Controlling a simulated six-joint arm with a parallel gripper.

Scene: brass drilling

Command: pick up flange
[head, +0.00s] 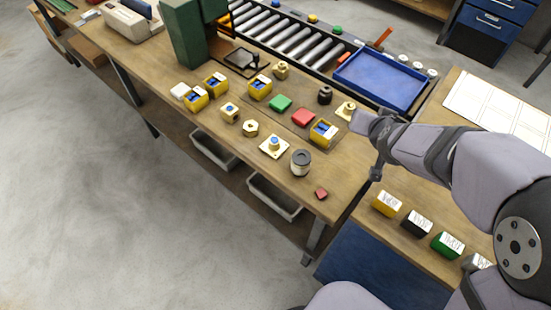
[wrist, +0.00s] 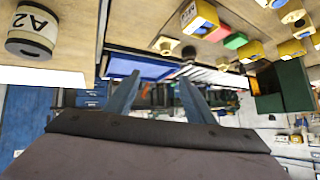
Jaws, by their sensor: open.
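Several brass parts stand on the wooden bench. One with a flat base and raised round hub, a flange by its shape (head: 346,110), is at the right, close to the end of my arm. A brass piece also shows in the wrist view (wrist: 165,45); I cannot tell which one. My gripper (wrist: 160,82) is open and empty, its two fingers apart. In the head view its fingers are hard to make out.
A cream cylinder with a dark top (head: 300,162) is near the bench's front edge. Yellow bins (head: 323,132), a green block (head: 280,103), a red block (head: 303,117) and a dark part (head: 325,95) crowd the bench. A blue tray (head: 382,80) lies behind.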

